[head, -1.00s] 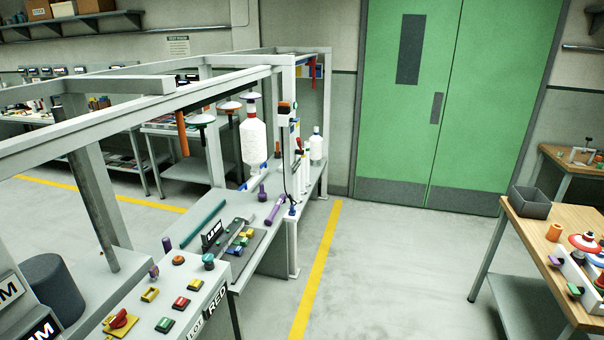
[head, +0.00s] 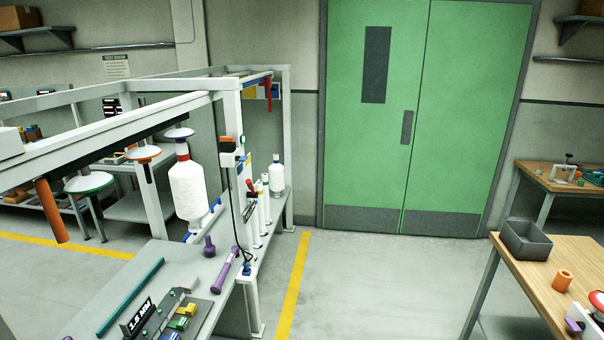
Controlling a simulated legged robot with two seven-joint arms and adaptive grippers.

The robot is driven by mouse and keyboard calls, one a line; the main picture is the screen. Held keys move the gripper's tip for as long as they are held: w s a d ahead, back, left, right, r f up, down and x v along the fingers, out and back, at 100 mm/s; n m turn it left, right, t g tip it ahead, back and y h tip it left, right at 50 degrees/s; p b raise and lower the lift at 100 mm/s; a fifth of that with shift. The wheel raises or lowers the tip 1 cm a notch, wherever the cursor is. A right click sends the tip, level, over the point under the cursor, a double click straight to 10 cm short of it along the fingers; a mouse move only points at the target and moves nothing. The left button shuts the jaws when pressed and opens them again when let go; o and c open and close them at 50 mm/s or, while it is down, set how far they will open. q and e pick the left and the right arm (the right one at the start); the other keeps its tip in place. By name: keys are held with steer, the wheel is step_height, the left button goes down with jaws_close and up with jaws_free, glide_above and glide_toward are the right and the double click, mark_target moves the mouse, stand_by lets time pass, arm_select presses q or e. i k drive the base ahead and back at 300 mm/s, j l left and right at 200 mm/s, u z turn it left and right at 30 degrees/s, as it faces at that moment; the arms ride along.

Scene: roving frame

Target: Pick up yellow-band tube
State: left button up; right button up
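I cannot make out a tube with a yellow band in the head view. A large white yarn package (head: 187,192) with a red band near its top stands in the frame at the left. Smaller white tubes (head: 261,205) stand behind the post, and their band colours are too small to tell. Another white package (head: 277,174) stands at the far end of the frame. Neither of my grippers is in view.
The frame's bench (head: 190,262) with a purple handle tool (head: 225,270) fills the lower left. The wooden table (head: 545,258) at the right bears a grey bin (head: 526,240). Open floor (head: 375,285) lies between them, up to the closed green doors (head: 375,150).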

mark_target(260, 201)
steer(key=i+z, duration=0.15)
steer(key=i, duration=2)
steer(key=i+l+u, duration=0.1)
steer(key=i+u, duration=0.35)
steer(key=i, duration=0.15)
steer(key=i+l+u, duration=0.9)
steer(key=i, duration=0.15)
